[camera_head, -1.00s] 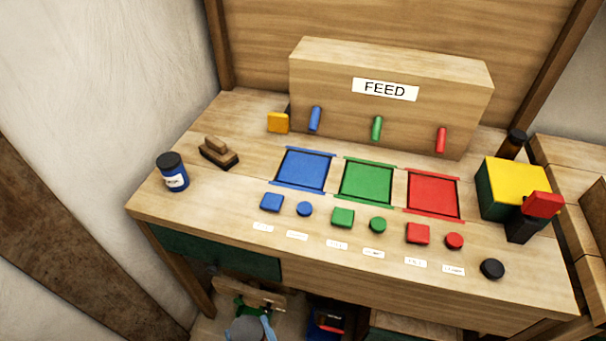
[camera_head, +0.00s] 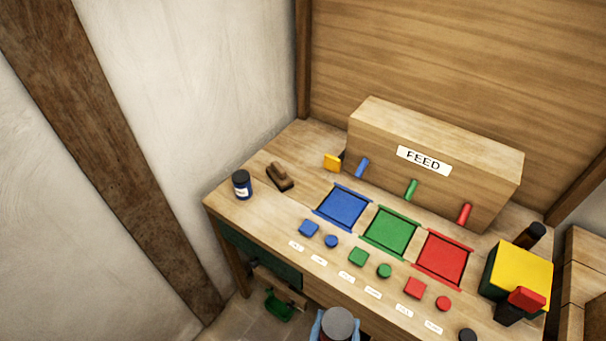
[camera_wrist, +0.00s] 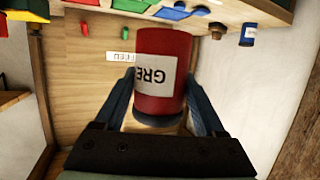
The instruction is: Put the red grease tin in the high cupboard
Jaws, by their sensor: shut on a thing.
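The red grease tin (camera_wrist: 163,72) has a white label reading "GRE" and fills the middle of the wrist view. My gripper (camera_wrist: 160,90) is shut on it, with one blue-grey finger on each side. In the head view my gripper (camera_head: 337,326) is at the bottom edge, in front of the bench. The tin's grey round top (camera_head: 338,323) shows there between the fingers; the rest of it is mostly hidden or cut off. The high cupboard is not in view.
The wooden bench (camera_head: 262,216) carries a FEED box (camera_head: 440,150), coloured squares and buttons, a blue jar (camera_head: 242,186), a brush (camera_head: 280,177) and a yellow-topped box (camera_head: 522,272). A pale wall and a dark post (camera_head: 110,150) stand at left.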

